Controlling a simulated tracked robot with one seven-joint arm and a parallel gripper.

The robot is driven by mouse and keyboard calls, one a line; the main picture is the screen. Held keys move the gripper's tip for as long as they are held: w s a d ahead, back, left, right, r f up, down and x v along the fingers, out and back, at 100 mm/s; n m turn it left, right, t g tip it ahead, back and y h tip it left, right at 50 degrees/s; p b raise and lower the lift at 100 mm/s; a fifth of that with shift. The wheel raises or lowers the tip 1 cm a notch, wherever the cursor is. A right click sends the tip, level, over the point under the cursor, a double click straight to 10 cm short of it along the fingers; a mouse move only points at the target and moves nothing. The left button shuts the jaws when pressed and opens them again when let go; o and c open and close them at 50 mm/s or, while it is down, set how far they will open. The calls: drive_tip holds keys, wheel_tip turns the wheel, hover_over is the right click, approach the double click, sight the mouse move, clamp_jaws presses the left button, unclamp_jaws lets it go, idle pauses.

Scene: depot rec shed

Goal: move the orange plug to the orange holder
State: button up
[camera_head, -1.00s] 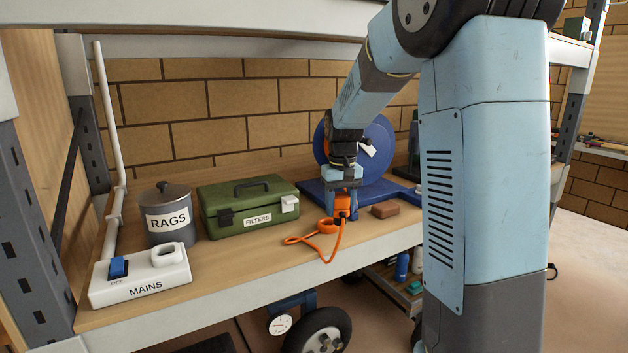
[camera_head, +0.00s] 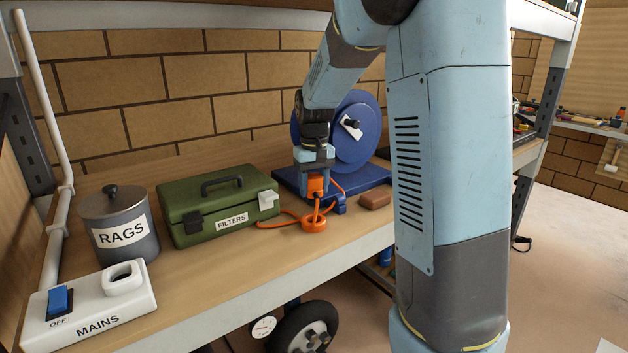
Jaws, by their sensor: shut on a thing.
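My gripper (camera_head: 315,190) points down over the shelf and is shut on the orange plug (camera_head: 316,184), in front of the blue reel. An orange cord (camera_head: 274,225) runs from the plug area and lies on the shelf to the left. An orange ring-shaped piece (camera_head: 313,224), which looks like the orange holder, is near the front edge of the shelf, just below and in front of the plug. The plug looks apart from the ring, with cord between them. The plug's far side is hidden by my fingers.
A green FILTERS box (camera_head: 218,207) stands left of my gripper. Further left are the RAGS tin (camera_head: 119,224) and the white MAINS block (camera_head: 88,306). The blue reel (camera_head: 355,132) stands behind, and a brown block (camera_head: 375,199) lies to the right. Bare shelf lies along the front.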

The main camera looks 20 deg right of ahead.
sight(313, 197)
drive_tip(key=shift+a+f, duration=0.1)
drive_tip(key=shift+f, duration=1.6)
drive_tip(key=shift+s+f, duration=0.1)
drive_tip(key=shift+s, duration=0.05)
drive_tip(key=shift+f, duration=1.4)
idle(0.4)
drive_tip(key=o, duration=1.1)
